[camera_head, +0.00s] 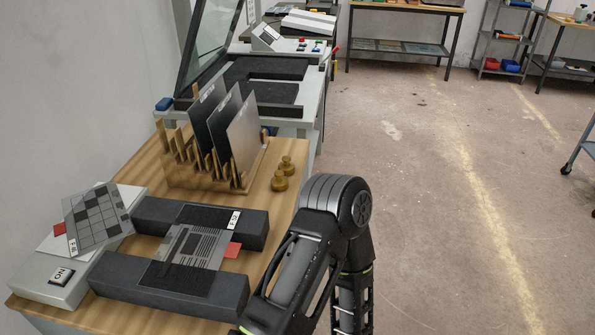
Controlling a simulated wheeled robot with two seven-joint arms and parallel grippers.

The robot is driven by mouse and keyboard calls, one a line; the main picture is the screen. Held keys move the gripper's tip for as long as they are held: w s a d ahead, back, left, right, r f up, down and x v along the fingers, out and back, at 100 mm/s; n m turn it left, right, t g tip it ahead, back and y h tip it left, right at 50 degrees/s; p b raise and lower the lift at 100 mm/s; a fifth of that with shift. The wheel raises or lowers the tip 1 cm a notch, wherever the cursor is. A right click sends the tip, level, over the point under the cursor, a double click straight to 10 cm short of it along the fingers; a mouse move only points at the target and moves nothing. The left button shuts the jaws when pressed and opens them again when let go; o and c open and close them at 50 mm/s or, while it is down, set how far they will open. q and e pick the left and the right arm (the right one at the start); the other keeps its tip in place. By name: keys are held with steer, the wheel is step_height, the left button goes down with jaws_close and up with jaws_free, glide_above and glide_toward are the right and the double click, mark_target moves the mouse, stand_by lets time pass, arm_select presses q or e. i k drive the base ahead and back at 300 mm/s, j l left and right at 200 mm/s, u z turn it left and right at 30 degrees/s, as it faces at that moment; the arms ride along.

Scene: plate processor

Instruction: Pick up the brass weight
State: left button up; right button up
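Two small brass weights with knobs stand on the wooden table top near its right edge, just right of the plate rack. The farther brass weight (287,167) is slightly right of the nearer brass weight (279,182), and they look close together. One of my arms reaches up at the bottom centre, its bent joint just right of and nearer than the weights. Neither of my grippers can be made out in the view.
A wooden rack (207,175) holds several upright plates. Two dark blocks (175,288) support a plate with a red tab (232,250). A grey device (62,280) with a checkered plate (97,218) is at left. A machine with an open lid (212,45) stands behind.

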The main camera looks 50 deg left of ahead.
mark_target(279, 182)
steer(key=i+l+u, duration=0.1)
steer(key=i+u, duration=0.35)
steer(key=i+l+u, duration=0.25)
steer(key=i+u, duration=0.25)
steer(key=i+l+u, duration=0.45)
steer(key=k, duration=0.05)
